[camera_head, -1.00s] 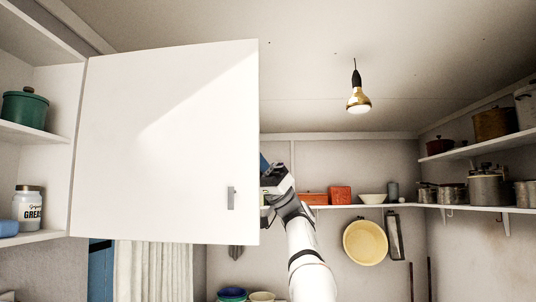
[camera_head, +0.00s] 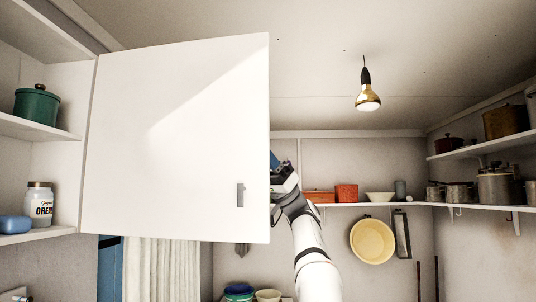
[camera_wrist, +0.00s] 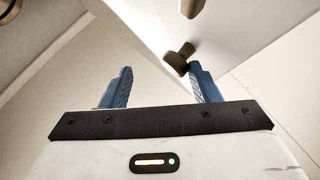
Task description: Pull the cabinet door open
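The white cabinet door (camera_head: 180,130) stands swung wide open, its free edge at the right and the cabinet's shelves exposed at its left. A small grey fitting (camera_head: 240,194) sits low near its free edge. My gripper (camera_head: 277,172) is just beyond that edge, partly hidden by the door. In the wrist view its blue fingers (camera_wrist: 160,83) are apart with nothing held between them. A taupe handle-like piece (camera_wrist: 179,59) is close to the right fingertip, on or near a white panel; whether they touch I cannot tell.
The cabinet shelves hold a green pot (camera_head: 37,106), a grease jar (camera_head: 39,204) and a blue item (camera_head: 14,224). A lamp (camera_head: 368,98) hangs at right. Wall shelves with pots (camera_head: 495,186) and a yellow basin (camera_head: 372,241) are farther back. Space right of my arm looks clear.

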